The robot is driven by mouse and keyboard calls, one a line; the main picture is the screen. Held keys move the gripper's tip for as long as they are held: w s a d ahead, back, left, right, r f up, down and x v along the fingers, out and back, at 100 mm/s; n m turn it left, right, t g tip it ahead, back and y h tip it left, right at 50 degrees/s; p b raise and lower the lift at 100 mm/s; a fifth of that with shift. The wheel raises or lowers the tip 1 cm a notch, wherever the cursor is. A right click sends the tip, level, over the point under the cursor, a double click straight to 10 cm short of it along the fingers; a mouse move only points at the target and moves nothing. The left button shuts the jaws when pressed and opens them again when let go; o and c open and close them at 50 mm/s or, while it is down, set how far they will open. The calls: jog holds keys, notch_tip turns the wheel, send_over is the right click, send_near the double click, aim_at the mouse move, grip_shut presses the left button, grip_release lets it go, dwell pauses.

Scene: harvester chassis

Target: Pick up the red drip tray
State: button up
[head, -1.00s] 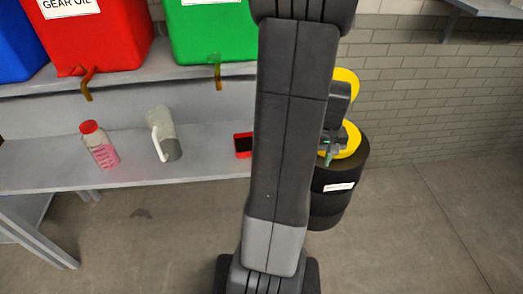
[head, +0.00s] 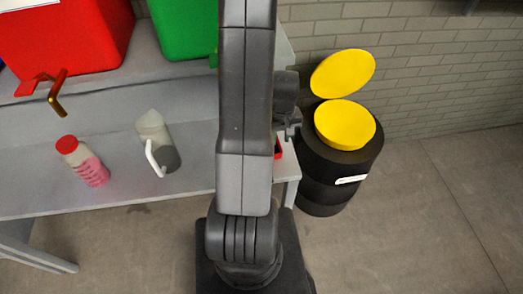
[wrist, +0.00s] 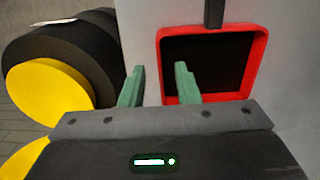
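The red drip tray (wrist: 259,62) is a square with a red rim and a dark inside, lying on the grey shelf in the wrist view. In the head view only a red sliver of it (head: 278,150) shows beside my arm, which hides the rest. My gripper (wrist: 159,84) is open, with two green fingers apart and nothing between them that I can see gripped. In the wrist view the right finger overlaps the tray's near left corner, and the left finger lies outside its left edge. I cannot tell the height gap or any contact. A black bar overlaps the far rim.
A black drum with yellow discs (head: 344,124) stands right of the shelf, close to the gripper. A pink-filled bottle (head: 82,162) and a clear jug (head: 157,142) stand on the grey shelf (head: 110,198). Red (head: 62,40) and green (head: 183,28) containers stand above.

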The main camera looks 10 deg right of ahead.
aim_at(278, 151)
jog(key=shift+f, duration=1.6)
grip_shut()
